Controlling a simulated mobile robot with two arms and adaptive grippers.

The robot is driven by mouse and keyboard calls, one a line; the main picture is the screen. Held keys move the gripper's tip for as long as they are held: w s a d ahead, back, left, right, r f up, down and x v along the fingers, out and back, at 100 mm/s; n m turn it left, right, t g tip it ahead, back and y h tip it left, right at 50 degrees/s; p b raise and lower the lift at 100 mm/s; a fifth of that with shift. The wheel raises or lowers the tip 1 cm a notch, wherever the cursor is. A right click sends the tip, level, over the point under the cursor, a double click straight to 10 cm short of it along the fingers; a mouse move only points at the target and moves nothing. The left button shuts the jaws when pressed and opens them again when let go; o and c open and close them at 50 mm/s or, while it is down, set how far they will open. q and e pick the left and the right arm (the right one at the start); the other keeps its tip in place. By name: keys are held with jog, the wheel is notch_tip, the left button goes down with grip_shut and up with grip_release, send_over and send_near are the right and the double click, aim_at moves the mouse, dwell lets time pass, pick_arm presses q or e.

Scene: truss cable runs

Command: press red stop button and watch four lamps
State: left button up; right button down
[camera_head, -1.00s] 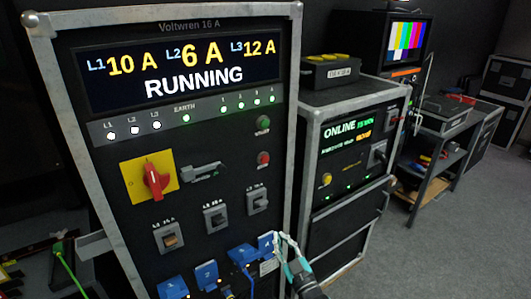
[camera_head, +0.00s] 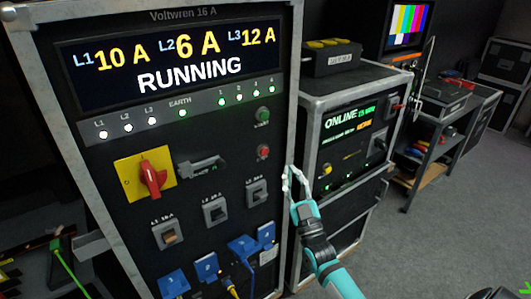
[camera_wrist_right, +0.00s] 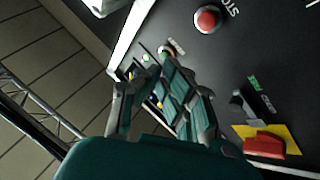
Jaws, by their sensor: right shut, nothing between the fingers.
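The red stop button (camera_head: 263,151) is on the cabinet's right side, below a green button (camera_head: 263,114). In the right wrist view the red button (camera_wrist_right: 208,19) is at the top, beside its STOP lettering. The numbered lamps 1 to 4 (camera_head: 246,95) are all lit green. The display (camera_head: 185,62) reads RUNNING. My right gripper (camera_head: 291,171) is shut and empty, pointing up by the cabinet's right edge, right of and below the red button in the picture, apart from it. It also fills the middle of the right wrist view (camera_wrist_right: 165,85). My left gripper is out of view.
A red rotary switch (camera_head: 152,177) on a yellow plate and several breakers (camera_head: 215,210) are on the same panel. Blue sockets (camera_head: 205,267), some with cables, sit below. A second rack (camera_head: 350,135) reading ONLINE stands close on the right. Grey floor is open beyond.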

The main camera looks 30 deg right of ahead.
aim_at(265, 152)
jog(key=w+b, duration=0.4)
jog(key=w, duration=0.4)
jog(key=shift+w+a, duration=0.35)
jog(key=shift+w, duration=0.05)
jog(key=shift+w, duration=0.1)
dwell(1.0)
jog(key=shift+w+b, duration=0.35)
jog(key=shift+w+b, duration=0.3)
jog(key=shift+w, duration=0.05)
dwell(0.6)
jog(key=shift+s, duration=0.1)
jog(key=shift+s+p, duration=0.55)
jog(key=shift+s, duration=0.2)
